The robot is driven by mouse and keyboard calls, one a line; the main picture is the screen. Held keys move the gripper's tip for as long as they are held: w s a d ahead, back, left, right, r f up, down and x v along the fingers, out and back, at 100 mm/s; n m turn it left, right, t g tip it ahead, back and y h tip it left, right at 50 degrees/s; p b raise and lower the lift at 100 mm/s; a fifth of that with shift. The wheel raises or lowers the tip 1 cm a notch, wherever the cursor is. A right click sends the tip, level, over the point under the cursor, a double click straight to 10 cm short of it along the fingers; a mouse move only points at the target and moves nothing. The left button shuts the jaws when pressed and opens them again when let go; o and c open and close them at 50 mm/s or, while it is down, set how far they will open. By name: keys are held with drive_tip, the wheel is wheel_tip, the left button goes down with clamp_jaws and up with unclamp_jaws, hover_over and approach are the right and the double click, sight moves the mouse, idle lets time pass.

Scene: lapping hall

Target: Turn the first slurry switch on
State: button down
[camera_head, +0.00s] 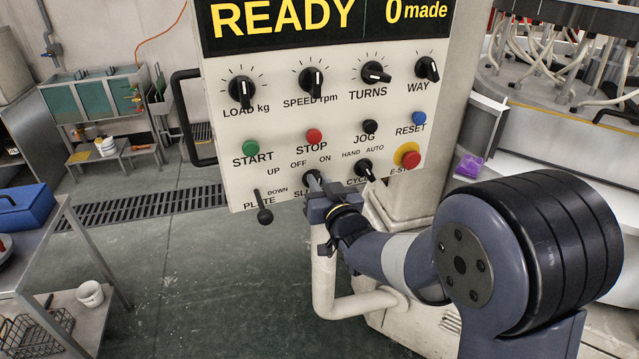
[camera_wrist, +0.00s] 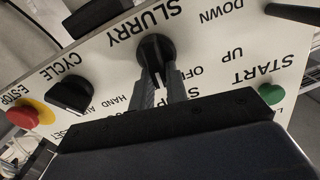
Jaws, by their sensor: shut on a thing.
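The wrist view shows the panel roughly upside down. My gripper (camera_wrist: 160,84) is shut on this knob, with one grey finger on each side of it. A pale pointer mark shows between the fingers; which of OFF or ON it points at is hard to tell. In the head view the knob (camera_head: 312,177) is partly covered by my gripper (camera_head: 318,190), which reaches the panel's lower edge from below right.
The cycle knob (camera_head: 364,168) and red E-stop (camera_head: 408,155) are close on the right. The plate lever (camera_head: 264,208) hangs at the left. START (camera_head: 250,148) and STOP (camera_head: 314,136) buttons sit above. A pale pipe (camera_head: 325,270) runs below the panel.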

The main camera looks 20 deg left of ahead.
drive_tip(key=m+b, duration=0.2)
drive_tip(key=b, duration=0.1)
drive_tip(key=m+b, duration=0.2)
drive_tip(key=b, duration=0.2)
drive_tip(key=shift+w+d+f+m, duration=0.1)
drive_tip(key=shift+w+d+m, duration=0.1)
drive_tip(key=shift+m, duration=0.2)
drive_tip(key=c, duration=1.4)
unclamp_jaws()
drive_tip(key=shift+s+d, duration=0.1)
drive_tip(key=b+v, duration=0.2)
drive_tip(key=v, duration=0.8)
drive_tip(key=shift+s+d, duration=0.2)
